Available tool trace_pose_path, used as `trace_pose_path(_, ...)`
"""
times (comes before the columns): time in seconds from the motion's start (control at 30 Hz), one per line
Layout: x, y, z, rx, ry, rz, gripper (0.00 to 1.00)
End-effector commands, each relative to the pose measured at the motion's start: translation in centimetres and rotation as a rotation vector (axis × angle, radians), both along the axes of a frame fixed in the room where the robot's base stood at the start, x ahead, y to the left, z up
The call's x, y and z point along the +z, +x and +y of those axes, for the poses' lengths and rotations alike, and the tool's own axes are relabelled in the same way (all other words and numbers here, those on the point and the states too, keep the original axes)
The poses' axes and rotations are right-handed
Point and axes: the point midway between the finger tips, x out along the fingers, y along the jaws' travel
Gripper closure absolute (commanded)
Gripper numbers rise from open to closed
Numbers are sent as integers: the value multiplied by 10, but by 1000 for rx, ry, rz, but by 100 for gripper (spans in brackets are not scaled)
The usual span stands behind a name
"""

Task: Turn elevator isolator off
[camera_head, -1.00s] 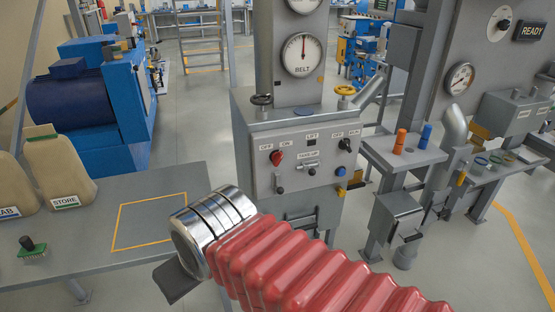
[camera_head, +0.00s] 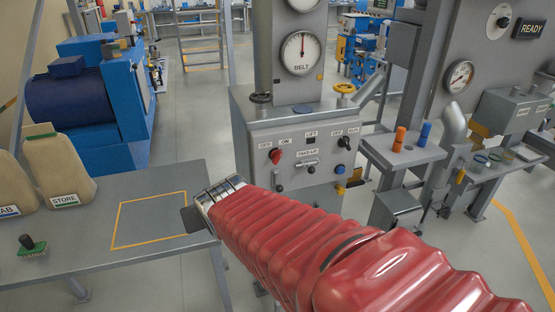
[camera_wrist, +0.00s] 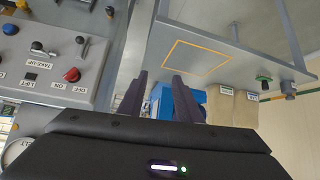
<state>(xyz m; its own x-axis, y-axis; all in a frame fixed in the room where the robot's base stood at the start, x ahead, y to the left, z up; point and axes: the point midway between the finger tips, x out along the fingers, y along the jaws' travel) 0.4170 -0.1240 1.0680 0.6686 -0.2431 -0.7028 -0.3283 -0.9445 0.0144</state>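The grey control panel (camera_head: 305,150) stands at the centre of the head view. A red rotary knob (camera_head: 275,156) sits below its OFF and ON labels, left of a LIFT label and a small dark window. The knob also shows in the wrist view (camera_wrist: 72,75), at left, upside down; its exact setting is too small to tell. Another dark knob (camera_head: 344,143) sits at the panel's right, by OFF and RUN labels. My gripper (camera_wrist: 158,76) has two dark fingers apart with nothing between them. In the head view it is left of the panel, not touching it.
A grey table (camera_head: 90,235) with a yellow-outlined square and STORE container (camera_head: 62,172) lies at left. A side shelf (camera_head: 405,152) with orange and blue pegs is at right.

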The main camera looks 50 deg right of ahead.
Motion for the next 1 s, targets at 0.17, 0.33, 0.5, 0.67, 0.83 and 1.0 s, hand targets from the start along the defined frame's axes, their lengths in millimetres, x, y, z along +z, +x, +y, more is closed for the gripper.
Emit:
trace_pose_path(0.17, -13, 26, -57, -95, -14, -109, 69)
trace_pose_path(0.33, -23, 41, -109, -171, -25, -222, 69)
trace_pose_path(0.5, -35, 48, -154, -220, -16, -339, 69)
trace_pose_path(0.67, -47, 45, -192, -257, 4, -451, 69)
trace_pose_path(0.83, -59, 33, -227, -292, 40, -580, 69)
trace_pose_path(1.0, -70, 13, -256, -325, 88, -715, 69)
